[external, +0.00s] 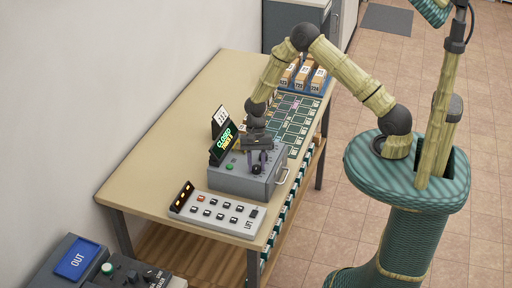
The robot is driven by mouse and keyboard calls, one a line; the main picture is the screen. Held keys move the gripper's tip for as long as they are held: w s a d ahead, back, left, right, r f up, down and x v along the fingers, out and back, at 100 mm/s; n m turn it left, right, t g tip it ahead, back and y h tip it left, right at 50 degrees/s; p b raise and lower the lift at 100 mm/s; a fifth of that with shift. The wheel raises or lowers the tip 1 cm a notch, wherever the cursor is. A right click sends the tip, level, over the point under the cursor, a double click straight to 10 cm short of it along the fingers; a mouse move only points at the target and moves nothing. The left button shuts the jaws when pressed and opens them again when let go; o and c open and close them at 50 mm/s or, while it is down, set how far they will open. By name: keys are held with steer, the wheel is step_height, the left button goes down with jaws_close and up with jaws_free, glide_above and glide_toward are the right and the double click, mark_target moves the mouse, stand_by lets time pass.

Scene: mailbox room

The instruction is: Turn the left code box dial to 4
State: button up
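The grey code box (236,182) stands on the table, with a green button on its top and a handle on its front right side. A dark display (222,143) behind it reads "CLOSED" in green, with a smaller orange line that I cannot read for certain. My gripper (257,168) points down over the right part of the box top, at a dark dial. The fingers and dial overlap in dark tones, so I cannot tell whether they touch or grip it. The left dial and the dial's number cannot be made out. A white card (220,116) with digits stands behind the display.
A light panel (217,214) marked "LIFT" with several buttons lies in front of the box. A green gridded mat (297,122) and a blue rack of boxes (318,82) are farther back on the table (160,150). A blue "OUT" tray (77,259) is at lower left.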

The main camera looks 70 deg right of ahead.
steer(key=shift+w+n, duration=0.1)
steer(key=shift+n, duration=0.3)
steer(key=shift+w+n+g+h+b, duration=0.1)
steer(key=shift+n+g+h+b, duration=0.3)
steer(key=shift+n, duration=0.8)
steer(key=n+g+h, duration=0.1)
steer(key=n, duration=0.3)
steer(key=shift+a+b, duration=0.15)
steer(key=shift+b, duration=0.2)
steer(key=n, duration=0.2)
steer(key=n+h, duration=0.1)
steer(key=n, duration=0.1)
steer(key=shift+w+a+g+h+b, duration=0.1)
steer(key=shift+g+h+b, duration=0.2)
steer(key=shift+g+b, duration=0.1)
steer(key=shift+a+r+n+h+b, duration=0.15)
steer(key=shift+n+h, duration=0.3)
steer(key=shift+n, duration=0.7)
steer(key=shift+d+f+n+h+b, duration=0.15)
steer(key=shift+n+h, duration=0.3)
steer(key=shift+n, duration=0.7)
steer(key=shift+a+r, duration=0.1)
steer(key=o, duration=1)
